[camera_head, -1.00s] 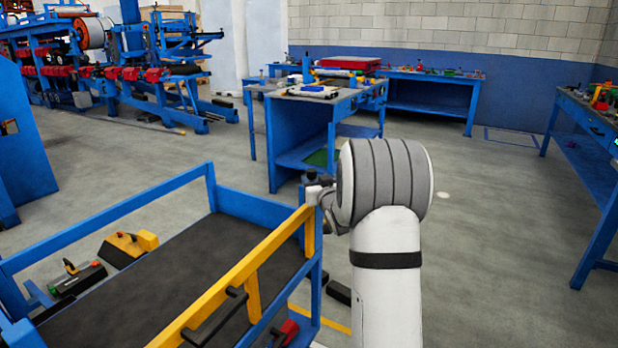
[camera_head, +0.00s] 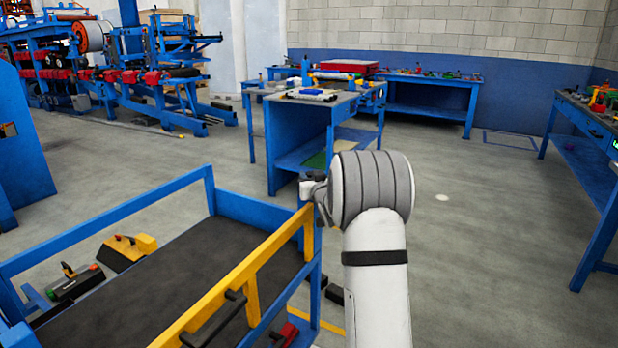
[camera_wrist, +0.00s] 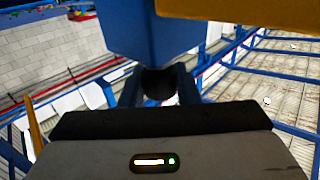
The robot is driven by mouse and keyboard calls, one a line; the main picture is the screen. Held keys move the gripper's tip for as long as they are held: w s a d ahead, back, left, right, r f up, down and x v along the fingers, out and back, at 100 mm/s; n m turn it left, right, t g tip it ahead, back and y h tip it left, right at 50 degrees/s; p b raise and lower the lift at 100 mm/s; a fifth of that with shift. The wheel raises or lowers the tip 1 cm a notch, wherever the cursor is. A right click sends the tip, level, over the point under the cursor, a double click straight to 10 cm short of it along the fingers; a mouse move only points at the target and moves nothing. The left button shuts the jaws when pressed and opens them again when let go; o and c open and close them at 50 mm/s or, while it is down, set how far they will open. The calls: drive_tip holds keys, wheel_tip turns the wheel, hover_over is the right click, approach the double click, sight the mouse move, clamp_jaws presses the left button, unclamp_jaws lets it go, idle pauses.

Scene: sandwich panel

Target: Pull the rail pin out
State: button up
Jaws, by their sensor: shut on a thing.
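A yellow rail (camera_head: 235,275) runs along the near side of a blue cart, and its far end meets the blue corner post. In the wrist view the blue post (camera_wrist: 160,35) and the yellow rail (camera_wrist: 240,12) fill the top, close in front of my gripper. My gripper (camera_wrist: 158,88) is shut on a dark round piece (camera_wrist: 158,80) just under the blue post, which looks like the rail pin. Most of the piece is hidden by the fingers and the post. In the head view my gripper (camera_head: 312,190) is at the rail's far end, partly hidden behind my wrist.
The cart's dark deck (camera_head: 170,270) is empty. Yellow and black tools (camera_head: 125,252) lie beyond its left side. A blue workbench (camera_head: 295,135) stands behind the cart, and another bench (camera_head: 590,150) is at the right. The floor to the right of my arm is clear.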

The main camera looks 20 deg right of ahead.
sight(310, 173)
clamp_jaws()
drive_tip(key=shift+r, duration=0.1)
drive_tip(key=shift+r+p, duration=0.3)
drive_tip(key=shift+r, duration=1.2)
drive_tip(key=shift+o, duration=1.7)
unclamp_jaws()
drive_tip(key=shift+o, duration=1.4)
drive_tip(key=shift+f, duration=0.1)
drive_tip(key=s, duration=0.7)
drive_tip(key=shift+s+a, duration=0.4)
drive_tip(key=shift+a, duration=0.05)
